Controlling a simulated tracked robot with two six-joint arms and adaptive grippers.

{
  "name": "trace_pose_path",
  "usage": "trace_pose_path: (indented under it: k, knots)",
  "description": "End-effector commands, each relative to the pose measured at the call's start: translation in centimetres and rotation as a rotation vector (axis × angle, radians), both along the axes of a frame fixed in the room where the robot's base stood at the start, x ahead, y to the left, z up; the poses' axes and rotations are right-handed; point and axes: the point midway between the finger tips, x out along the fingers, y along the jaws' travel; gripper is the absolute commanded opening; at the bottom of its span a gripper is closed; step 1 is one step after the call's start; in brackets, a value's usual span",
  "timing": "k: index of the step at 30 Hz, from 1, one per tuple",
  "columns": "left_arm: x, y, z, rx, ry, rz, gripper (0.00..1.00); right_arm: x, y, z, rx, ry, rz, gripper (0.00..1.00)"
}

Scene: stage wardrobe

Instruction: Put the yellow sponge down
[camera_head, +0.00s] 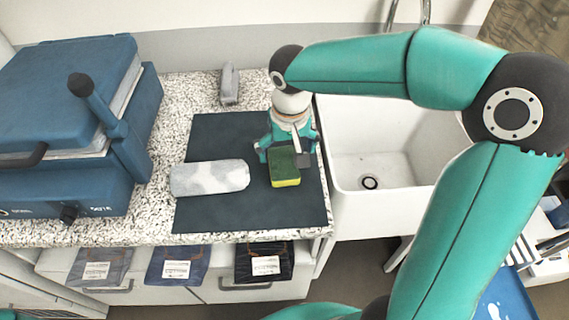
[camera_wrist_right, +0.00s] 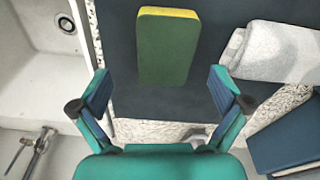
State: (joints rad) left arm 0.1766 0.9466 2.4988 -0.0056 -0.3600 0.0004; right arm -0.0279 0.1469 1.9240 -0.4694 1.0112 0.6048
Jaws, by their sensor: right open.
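The yellow sponge (camera_head: 285,170), with a green upper face, lies on the dark mat (camera_head: 215,135) at the left of the sink. It also shows in the right wrist view (camera_wrist_right: 167,48), lying beyond the fingertips. My right gripper (camera_head: 284,150) is above the mat at the sponge's far end. Its fingers are spread wide in the right wrist view (camera_wrist_right: 162,92), with a gap on both sides and nothing held between them. My left gripper is not in view.
A rolled grey-white cloth (camera_head: 209,178) lies on the mat just left of the sponge. The white sink (camera_head: 400,150) is to the right. A blue press-like machine (camera_head: 70,120) stands at the left. The mat's front part is clear.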

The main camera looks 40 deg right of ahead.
Motion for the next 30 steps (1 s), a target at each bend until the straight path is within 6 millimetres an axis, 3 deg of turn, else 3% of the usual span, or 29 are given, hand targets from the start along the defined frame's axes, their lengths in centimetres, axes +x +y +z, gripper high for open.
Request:
trace_pose_path:
  k: [10,30]
  knots:
    - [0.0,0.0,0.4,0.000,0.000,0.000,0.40,0.7,0.4,-4.3,0.002,0.003,0.001,1.00]
    - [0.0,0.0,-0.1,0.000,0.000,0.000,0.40,0.8,0.4,-4.8,0.002,0.000,0.003,1.00]
